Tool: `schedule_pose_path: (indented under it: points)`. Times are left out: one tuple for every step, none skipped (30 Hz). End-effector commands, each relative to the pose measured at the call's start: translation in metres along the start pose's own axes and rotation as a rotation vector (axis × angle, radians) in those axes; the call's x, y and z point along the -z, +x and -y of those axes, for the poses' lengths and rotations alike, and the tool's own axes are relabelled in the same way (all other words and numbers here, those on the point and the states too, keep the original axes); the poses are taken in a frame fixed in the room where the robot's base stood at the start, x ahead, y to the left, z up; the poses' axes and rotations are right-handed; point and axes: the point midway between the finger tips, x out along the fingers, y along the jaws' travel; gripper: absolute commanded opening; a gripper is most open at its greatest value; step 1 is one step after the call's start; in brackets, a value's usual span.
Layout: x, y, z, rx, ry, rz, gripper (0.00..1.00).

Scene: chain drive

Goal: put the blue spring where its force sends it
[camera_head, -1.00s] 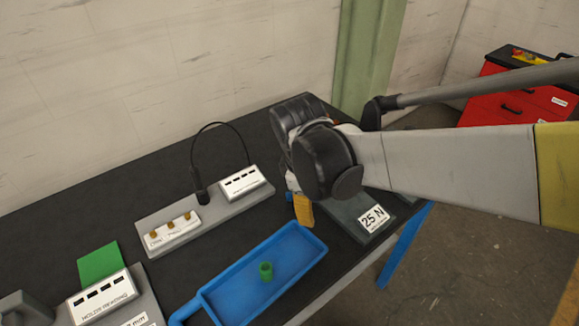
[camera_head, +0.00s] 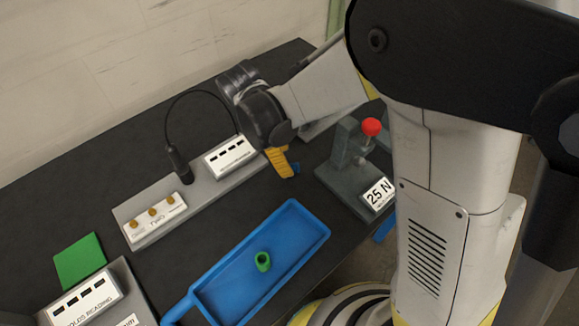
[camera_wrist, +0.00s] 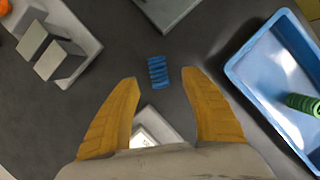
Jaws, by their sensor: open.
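A small blue coiled spring (camera_wrist: 158,72) lies on the dark bench top in the wrist view, just beyond my fingertips and roughly centred between them. My gripper (camera_wrist: 166,82) is open, its two yellow-orange fingers wide apart and nothing between them. In the head view my gripper (camera_head: 284,172) points down at the bench; a bit of blue (camera_head: 295,168) shows beside the fingers, probably the spring. A grey 25 N fixture (camera_head: 352,170) with a red knob (camera_head: 371,127) stands right of it. A grey stand with a slotted white panel (camera_head: 230,156) is to its left.
A blue tray (camera_head: 201,305) holds a green spring (camera_head: 263,261); the tray also shows at right in the wrist view (camera_wrist: 240,72). A panel with brass knobs (camera_head: 155,218), a green pad (camera_head: 80,262) and a reading panel (camera_head: 83,300) lie left. A black cable arches behind.

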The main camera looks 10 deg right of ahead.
Motion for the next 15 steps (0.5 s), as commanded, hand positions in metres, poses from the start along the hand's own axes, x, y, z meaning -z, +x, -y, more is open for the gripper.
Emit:
schedule_pose_path:
  points:
    - [0.000,0.006,-0.001,0.000,0.001,0.000,0.54]
    - [0.000,0.011,-0.001,0.000,0.002,0.000,0.54]
    - [0.000,0.017,-0.001,0.000,0.002,0.000,0.54]
    - [0.000,0.022,-0.002,0.000,0.002,0.000,0.54]
    - [0.000,0.028,-0.002,0.000,0.002,0.000,0.54]
    - [-0.001,0.035,-0.002,0.000,0.001,0.000,0.54]
    - [-0.001,0.039,-0.002,0.000,0.001,0.000,0.54]
    - [-0.001,0.043,-0.002,0.000,0.001,0.000,0.54]
    - [-0.001,0.047,-0.002,0.000,0.001,0.000,0.54]
    - [-0.001,0.049,-0.002,0.000,0.001,0.000,0.54]
    - [-0.001,0.050,-0.002,0.000,0.001,0.000,0.54]
    - [-0.001,0.050,-0.002,0.000,0.001,0.000,0.54]
    - [-0.002,0.049,-0.002,0.000,0.001,0.000,0.54]
    - [-0.002,0.049,-0.002,0.000,0.001,0.000,0.54]
    - [-0.002,0.048,-0.002,0.000,0.001,0.000,0.54]
